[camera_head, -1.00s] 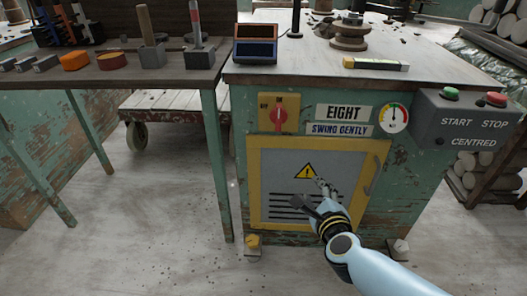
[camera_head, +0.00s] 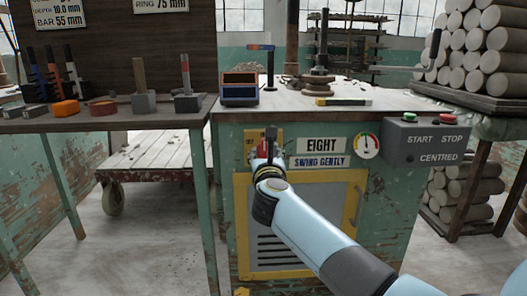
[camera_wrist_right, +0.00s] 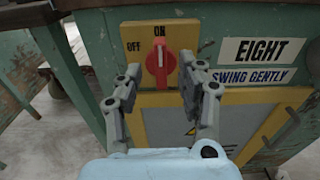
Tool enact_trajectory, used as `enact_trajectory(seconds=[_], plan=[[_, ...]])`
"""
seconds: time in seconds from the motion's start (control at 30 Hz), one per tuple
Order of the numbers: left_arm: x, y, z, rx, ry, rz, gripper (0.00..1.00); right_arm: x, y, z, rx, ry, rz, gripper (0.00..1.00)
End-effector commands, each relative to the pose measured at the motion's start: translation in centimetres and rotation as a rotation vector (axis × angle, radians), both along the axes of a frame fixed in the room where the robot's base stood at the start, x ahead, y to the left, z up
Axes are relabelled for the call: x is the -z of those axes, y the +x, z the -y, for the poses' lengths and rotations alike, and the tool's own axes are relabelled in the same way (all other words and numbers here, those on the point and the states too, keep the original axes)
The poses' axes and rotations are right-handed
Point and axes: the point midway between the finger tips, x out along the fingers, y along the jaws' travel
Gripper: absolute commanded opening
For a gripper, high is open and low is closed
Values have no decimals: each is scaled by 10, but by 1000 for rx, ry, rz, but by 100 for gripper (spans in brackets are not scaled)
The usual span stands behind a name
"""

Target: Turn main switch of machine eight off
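The main switch (camera_wrist_right: 158,62) is a red knob on a yellow plate (camera_wrist_right: 130,33) marked OFF at the left and ON at the top. Its handle stands upright, in line with ON. The plate is beside the sign EIGHT (camera_head: 321,145) on the green machine's front. My right gripper (camera_wrist_right: 160,85) is open, with one finger to each side of the knob's lower part; I cannot tell whether they touch it. In the head view the right gripper (camera_head: 269,152) covers most of the switch. My left gripper is not in view.
A grey box (camera_head: 428,145) with START and STOP buttons sits to the right of a round gauge (camera_head: 367,145). A grey panel in a yellow frame (camera_head: 357,210) lies below the switch. A side table (camera_head: 150,117) with tools stands at the left.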

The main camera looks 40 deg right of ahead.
Motion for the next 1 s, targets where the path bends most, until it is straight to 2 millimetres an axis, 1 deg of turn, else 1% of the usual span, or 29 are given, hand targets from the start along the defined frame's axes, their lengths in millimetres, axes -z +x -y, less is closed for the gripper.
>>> enact_trajectory(seconds=[0.03,0.1,0.2,0.3,0.43,0.67,0.7,0.9,1.0], plan=[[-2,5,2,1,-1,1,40,2,10,7,1,-4,-1,38],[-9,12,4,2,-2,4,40,3,21,13,1,-3,-2,38],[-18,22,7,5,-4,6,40,3,34,21,1,-3,-2,38],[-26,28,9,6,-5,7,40,3,43,26,0,-1,-2,38],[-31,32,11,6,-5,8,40,2,48,30,0,-2,-2,38],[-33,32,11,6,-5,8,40,1,49,30,0,-2,-2,38],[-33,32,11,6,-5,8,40,1,49,30,0,-2,-2,37],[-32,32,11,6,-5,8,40,1,49,30,0,-2,-2,11],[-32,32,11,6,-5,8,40,1,49,30,0,-2,-2,0]])
